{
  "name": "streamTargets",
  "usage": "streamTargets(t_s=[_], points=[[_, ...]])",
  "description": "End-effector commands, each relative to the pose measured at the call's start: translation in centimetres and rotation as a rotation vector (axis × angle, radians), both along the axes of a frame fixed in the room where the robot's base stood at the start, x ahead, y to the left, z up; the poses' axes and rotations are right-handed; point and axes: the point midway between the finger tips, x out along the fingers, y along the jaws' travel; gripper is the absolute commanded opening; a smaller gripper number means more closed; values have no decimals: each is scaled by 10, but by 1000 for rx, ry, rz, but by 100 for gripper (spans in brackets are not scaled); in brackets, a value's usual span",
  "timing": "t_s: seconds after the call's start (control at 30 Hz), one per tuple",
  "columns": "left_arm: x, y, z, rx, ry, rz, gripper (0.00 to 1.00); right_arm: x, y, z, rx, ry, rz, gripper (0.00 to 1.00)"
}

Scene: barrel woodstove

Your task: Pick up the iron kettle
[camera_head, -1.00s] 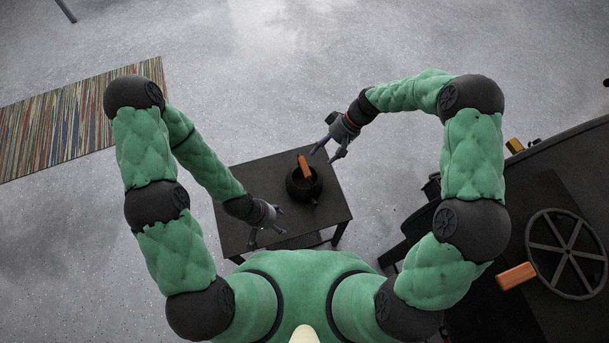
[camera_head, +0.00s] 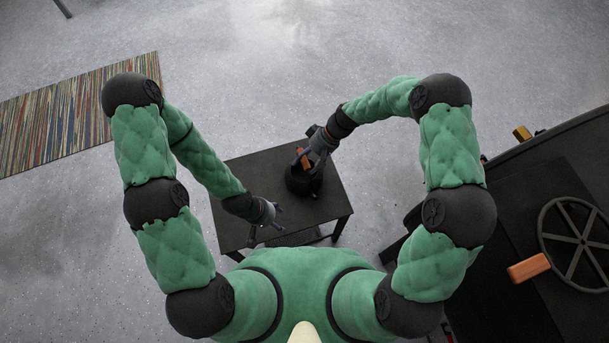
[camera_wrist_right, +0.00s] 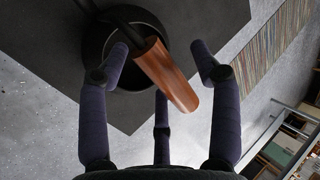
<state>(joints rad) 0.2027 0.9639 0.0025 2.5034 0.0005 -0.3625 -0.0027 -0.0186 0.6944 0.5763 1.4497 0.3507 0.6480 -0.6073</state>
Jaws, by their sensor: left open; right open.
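The iron kettle (camera_head: 302,182) is black with an orange-brown wooden handle and stands on a dark side table (camera_head: 236,177). In the right wrist view the wooden handle (camera_wrist_right: 165,72) reaches between the open fingers of my right gripper (camera_wrist_right: 163,65), with the kettle's dark round body (camera_wrist_right: 93,42) behind it. In the head view my right gripper (camera_head: 309,155) is over the kettle and partly hides it. I cannot tell whether a finger touches the handle. My left gripper (camera_head: 267,222) is open and empty, low over the table's left front part, apart from the kettle.
A dark barrel stove (camera_head: 500,220) with a spoked wheel (camera_head: 575,243) and a wooden grip (camera_head: 529,268) stands at the right. A striped rug (camera_head: 75,112) lies on the grey floor at the left. The floor behind the table is clear.

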Motion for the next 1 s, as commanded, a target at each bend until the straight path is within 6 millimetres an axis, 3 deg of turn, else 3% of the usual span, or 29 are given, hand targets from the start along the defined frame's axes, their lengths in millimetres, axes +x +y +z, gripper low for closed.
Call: streamTargets(t_s=[0.23,0.47,0.83,1.0], points=[[0,0,0,0,0,0,64,0,1,-1,1,-2,-1,64],[0,0,0,0,0,0,64,0,1,-1,1,-2,-1,0],[0,0,1,0,0,0,64,2,1,1,0,-3,-2,0],[0,0,7,0,0,0,64,2,1,13,1,-5,-2,0]])
